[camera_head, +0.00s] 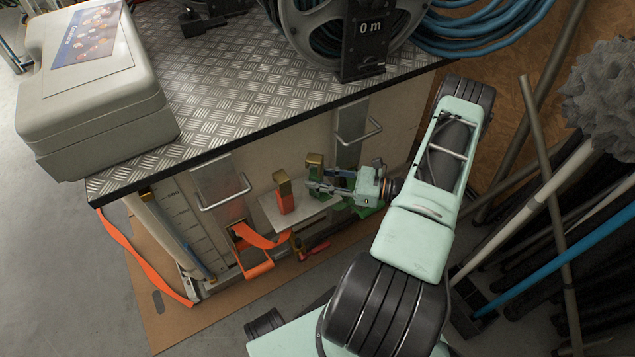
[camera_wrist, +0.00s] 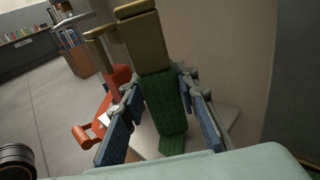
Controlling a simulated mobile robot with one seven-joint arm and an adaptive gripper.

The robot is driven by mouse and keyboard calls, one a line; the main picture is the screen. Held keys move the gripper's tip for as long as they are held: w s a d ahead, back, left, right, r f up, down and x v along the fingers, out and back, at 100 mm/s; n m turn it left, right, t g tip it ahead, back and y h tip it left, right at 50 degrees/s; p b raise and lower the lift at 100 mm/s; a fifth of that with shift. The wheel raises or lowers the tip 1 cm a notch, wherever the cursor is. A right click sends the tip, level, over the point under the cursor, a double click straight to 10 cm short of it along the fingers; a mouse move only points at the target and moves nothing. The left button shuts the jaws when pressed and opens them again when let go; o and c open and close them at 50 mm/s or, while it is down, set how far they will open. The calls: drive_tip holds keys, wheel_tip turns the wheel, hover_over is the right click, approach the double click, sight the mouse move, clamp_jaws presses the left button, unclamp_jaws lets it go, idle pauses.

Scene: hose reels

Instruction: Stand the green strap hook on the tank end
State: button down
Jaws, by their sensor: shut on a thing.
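The green strap hook (camera_wrist: 162,105) has a green textured body and a brass-coloured top. It stands between the blue pads of my gripper (camera_wrist: 165,128) in the wrist view, and my gripper is shut on it. In the head view the green strap hook (camera_head: 315,169) shows above and behind my gripper (camera_head: 312,187), its lower part partly hidden by the fingers. An orange strap hook (camera_head: 285,198), also brass-topped, stands to the left on a small pale ledge (camera_head: 298,213). I cannot tell whether the green hook touches the ledge. Which surface is the tank end is unclear.
A tread-plate worktop (camera_head: 240,92) overhangs the area, carrying a grey case (camera_head: 85,90) and hose reels. An orange strap (camera_head: 262,240) hangs low at the left. Metal handles (camera_head: 225,192) stick out from the front. Poles (camera_head: 545,200) crowd the right.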

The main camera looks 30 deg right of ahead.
drive_tip(key=shift+f, duration=0.5)
drive_tip(key=shift+f, duration=0.2)
drive_tip(key=c, duration=1.5)
unclamp_jaws()
drive_tip(key=shift+r, duration=0.1)
drive_tip(key=shift+r, duration=0.2)
drive_tip(key=p+v, duration=0.1)
drive_tip(key=v, duration=1.1)
drive_tip(key=shift+f, duration=0.2)
